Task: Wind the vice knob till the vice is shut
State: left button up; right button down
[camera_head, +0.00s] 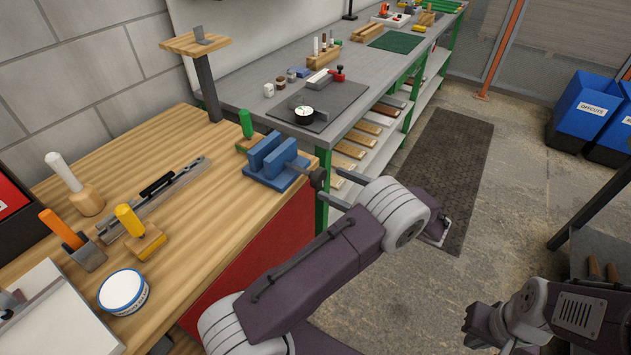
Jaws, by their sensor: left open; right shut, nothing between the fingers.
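The blue vice (276,178) sits at the right corner of the wooden bench. Its two upright jaw blocks stand apart with a narrow gap between them. A spindle runs from the right block to the dark round vice knob (318,178), which sticks out past the bench edge. My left gripper (331,187) is open, its fingertips just right of the knob, one above and one below. I cannot tell whether they touch it. My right gripper (470,320) is shut and empty, low at the right over the floor, far from the vice.
The wooden bench (215,215) holds a green-handled tool (246,124) behind the vice, and several handled tools and a round tin (123,292) to the left. A grey workbench (240,85) with a dark mat stands behind. Open floor lies right.

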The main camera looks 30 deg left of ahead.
pick_arm(q)
jog(key=shift+s, duration=0.1)
jog(key=shift+a, duration=0.15)
jog(key=w+a, duration=0.1)
jog(key=a, duration=0.7)
jog(key=shift+a, duration=0.3)
jog(key=c, duration=1.3)
